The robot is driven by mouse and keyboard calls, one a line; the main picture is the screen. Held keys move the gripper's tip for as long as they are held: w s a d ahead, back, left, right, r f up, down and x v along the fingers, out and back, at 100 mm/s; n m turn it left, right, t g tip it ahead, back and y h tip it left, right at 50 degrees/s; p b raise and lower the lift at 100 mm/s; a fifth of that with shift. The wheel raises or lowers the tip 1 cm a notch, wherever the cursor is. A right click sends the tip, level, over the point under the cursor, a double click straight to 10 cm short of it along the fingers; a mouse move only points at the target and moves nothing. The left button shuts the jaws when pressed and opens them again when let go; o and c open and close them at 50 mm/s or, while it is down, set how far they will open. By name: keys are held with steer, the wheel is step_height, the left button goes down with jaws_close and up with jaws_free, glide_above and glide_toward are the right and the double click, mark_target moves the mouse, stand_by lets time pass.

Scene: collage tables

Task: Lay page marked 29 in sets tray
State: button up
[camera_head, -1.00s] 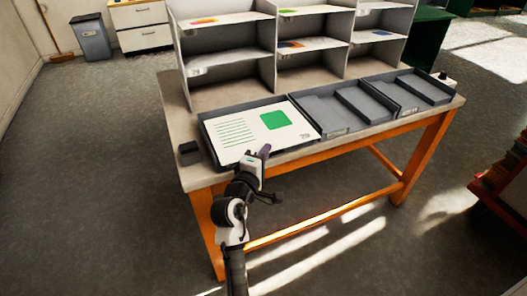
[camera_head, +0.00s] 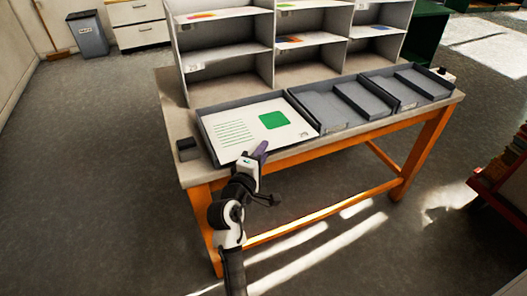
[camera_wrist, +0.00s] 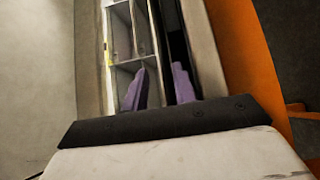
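A white page (camera_head: 245,112) with a green square and green text lines lies in the left tray (camera_head: 203,135) on the table. Its small corner mark is too small to read. My gripper (camera_head: 260,150) is at the front edge of this tray, by the page's near edge. In the wrist view the two purple fingers of my gripper (camera_wrist: 160,88) stand apart, with no page visible between them. The tray's label is not readable, so I cannot tell whether it is the sets tray.
Grey trays (camera_head: 323,115) with raised inner parts continue to the right. A shelf unit (camera_head: 225,72) with coloured pages stands behind them. A small black block (camera_head: 187,150) sits at the table's left corner. The floor left of the table is clear.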

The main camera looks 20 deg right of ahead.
steer(key=b+v, duration=0.2)
steer(key=v, duration=1)
steer(key=shift+s+a, duration=0.1)
steer(key=shift+s, duration=0.1)
